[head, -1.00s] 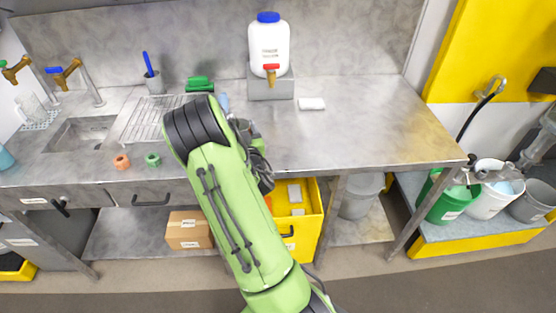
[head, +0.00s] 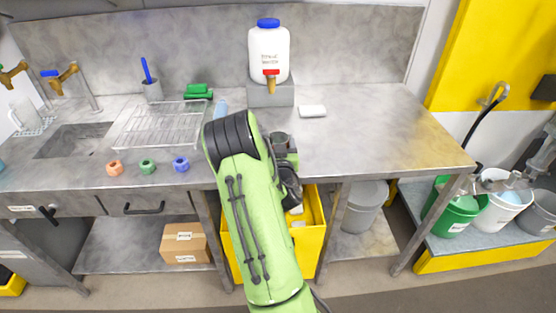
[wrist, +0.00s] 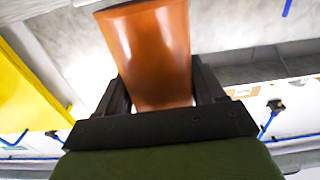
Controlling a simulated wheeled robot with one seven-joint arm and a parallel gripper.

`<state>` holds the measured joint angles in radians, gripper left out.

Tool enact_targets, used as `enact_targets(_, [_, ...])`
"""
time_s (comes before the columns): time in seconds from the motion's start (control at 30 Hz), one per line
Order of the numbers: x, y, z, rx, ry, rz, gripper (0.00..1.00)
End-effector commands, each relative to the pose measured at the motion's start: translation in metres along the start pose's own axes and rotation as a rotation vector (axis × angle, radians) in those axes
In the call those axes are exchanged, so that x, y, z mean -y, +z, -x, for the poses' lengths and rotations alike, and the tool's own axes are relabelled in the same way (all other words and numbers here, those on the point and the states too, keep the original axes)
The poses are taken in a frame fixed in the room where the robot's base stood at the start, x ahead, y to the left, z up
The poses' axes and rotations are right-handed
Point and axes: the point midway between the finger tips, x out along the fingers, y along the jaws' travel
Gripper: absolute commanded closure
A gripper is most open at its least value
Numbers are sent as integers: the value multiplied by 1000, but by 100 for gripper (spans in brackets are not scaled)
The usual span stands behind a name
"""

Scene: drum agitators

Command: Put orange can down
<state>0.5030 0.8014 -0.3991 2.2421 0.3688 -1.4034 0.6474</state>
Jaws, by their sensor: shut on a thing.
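The orange can (wrist: 155,55) fills the middle of the wrist view, between the two black fingers of my gripper (wrist: 162,88). My gripper is shut on it. In the head view my gripper (head: 287,155) is mostly hidden behind my green arm, over the front part of the steel bench (head: 370,145). A dark round top shows there beside the arm, but I cannot tell if it is the can. I cannot tell whether the can touches the bench.
A white dispenser (head: 268,55) stands on a grey block (head: 270,92) at the back. A white block (head: 312,111) lies nearby. A wire rack (head: 160,125) and orange, green and blue rings (head: 181,164) are on the left. The bench's right side is clear.

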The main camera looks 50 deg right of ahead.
Motion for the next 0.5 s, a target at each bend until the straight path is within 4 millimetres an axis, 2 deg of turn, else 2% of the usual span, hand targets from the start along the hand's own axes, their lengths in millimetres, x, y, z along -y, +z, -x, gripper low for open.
enact_targets(0.1, [0, 21, 0, -1, 0, -2, 64])
enact_targets(0.2, [0, 33, 0, -1, -1, -1, 64])
enact_targets(0.5, [0, 31, 0, -1, -1, 0, 64])
